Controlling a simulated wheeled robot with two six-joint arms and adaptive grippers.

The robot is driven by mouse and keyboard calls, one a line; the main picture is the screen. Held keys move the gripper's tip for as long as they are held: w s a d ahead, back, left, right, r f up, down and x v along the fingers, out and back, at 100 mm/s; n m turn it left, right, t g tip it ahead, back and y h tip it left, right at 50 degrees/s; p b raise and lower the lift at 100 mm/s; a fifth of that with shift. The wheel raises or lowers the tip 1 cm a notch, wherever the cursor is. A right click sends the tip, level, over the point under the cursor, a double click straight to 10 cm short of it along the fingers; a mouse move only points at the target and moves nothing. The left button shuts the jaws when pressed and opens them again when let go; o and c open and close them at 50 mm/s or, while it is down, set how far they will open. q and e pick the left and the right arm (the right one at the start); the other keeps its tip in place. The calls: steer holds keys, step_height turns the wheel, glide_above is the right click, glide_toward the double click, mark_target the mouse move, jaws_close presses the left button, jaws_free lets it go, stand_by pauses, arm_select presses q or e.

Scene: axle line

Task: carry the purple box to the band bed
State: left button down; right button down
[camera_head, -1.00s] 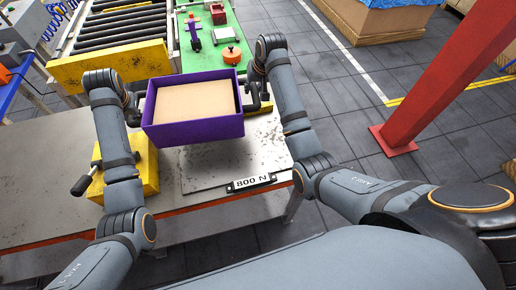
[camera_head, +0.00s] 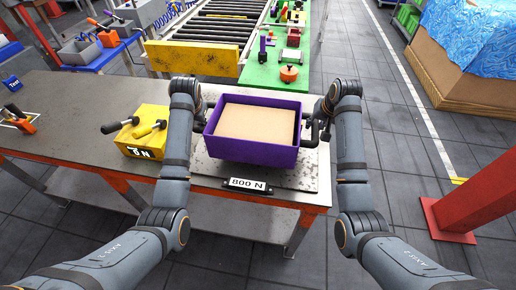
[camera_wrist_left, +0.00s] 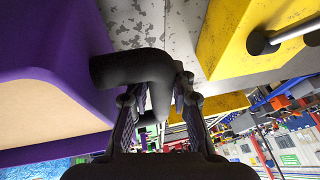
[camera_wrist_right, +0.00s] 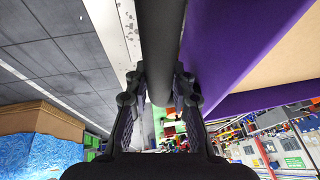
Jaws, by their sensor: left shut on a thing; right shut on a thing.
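The purple box (camera_head: 250,152) is open-topped, looks level and has a tan surface (camera_head: 256,122) inside. It is over the grey metal plate (camera_head: 310,172) at the bench's front edge; I cannot tell whether it touches the plate. My left gripper (camera_head: 203,126) is shut on the box's dark left handle, which shows close up in the left wrist view (camera_wrist_left: 130,70). My right gripper (camera_head: 317,122) is shut on the handle at the right side, a dark bar in the right wrist view (camera_wrist_right: 160,40). The roller conveyor (camera_head: 215,32) with a yellow end plate (camera_head: 192,59) lies behind.
A green table (camera_head: 268,75) with small parts is behind the box. A red post (camera_head: 470,195) stands at right; open floor lies between it and the bench.

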arm_select(q)
steer(key=shift+d+r, duration=0.1)
steer(key=shift+r, duration=0.2)
arm_select(e)
steer(key=shift+r, duration=0.25)
